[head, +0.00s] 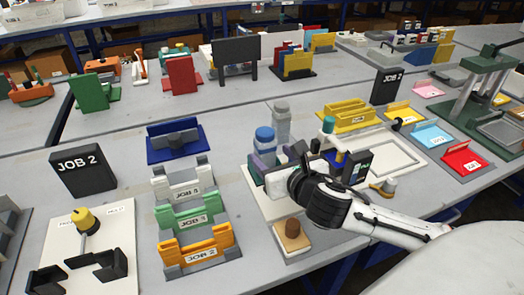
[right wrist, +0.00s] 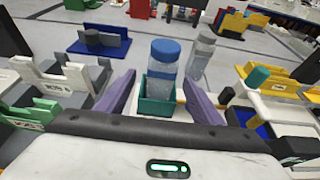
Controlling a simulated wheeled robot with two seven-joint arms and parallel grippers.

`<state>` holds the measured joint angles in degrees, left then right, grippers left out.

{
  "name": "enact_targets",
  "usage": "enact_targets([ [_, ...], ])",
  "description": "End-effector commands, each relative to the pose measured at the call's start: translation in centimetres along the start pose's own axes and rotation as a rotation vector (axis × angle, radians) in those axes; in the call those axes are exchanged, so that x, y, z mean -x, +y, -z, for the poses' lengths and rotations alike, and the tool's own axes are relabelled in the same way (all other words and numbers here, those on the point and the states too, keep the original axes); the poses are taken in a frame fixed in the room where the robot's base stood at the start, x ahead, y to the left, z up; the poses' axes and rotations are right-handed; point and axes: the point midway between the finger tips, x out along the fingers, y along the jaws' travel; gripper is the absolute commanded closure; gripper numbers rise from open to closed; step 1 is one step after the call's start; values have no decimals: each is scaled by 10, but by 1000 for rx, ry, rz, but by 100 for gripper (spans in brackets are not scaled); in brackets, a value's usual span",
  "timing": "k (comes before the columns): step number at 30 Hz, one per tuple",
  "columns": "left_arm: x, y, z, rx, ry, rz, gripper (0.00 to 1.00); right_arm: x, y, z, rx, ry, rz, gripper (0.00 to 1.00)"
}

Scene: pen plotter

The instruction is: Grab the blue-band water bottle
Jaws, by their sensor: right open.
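The bottle with the blue cap and band (head: 265,139) stands upright in front of a second, grey-capped bottle (head: 281,122). In the right wrist view the blue-band bottle (right wrist: 163,62) stands in a small teal holder (right wrist: 156,107), and the grey-capped bottle (right wrist: 201,52) is behind it to the right. My right gripper (right wrist: 161,102) is open, its two purple fingers on either side of the bottle's line with gaps showing. In the head view my right gripper (head: 270,165) is close to the bottle and partly hides its lower part. My left gripper is not in view.
Blue (head: 175,142), green and orange holders stand to the left. A brown-topped block (head: 292,232) sits below my right wrist.

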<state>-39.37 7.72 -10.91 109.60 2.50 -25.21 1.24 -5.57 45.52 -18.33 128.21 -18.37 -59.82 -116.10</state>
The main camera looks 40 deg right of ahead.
Motion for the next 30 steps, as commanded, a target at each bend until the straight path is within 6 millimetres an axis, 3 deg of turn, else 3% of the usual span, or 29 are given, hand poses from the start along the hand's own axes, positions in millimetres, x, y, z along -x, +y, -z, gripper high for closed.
enact_targets([
  [4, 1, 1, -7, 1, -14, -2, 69, -12, 0, 0, -2, 0, 0, 39],
  [15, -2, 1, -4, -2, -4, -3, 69, -59, -2, 0, -4, 1, -1, 39],
  [23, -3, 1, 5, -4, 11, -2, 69, -63, -2, 0, -2, 1, -1, 39],
  [26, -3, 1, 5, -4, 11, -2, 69, -63, -2, 0, -2, 1, -1, 51],
  [30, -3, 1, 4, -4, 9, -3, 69, -63, -2, 0, -2, 1, -1, 74],
])
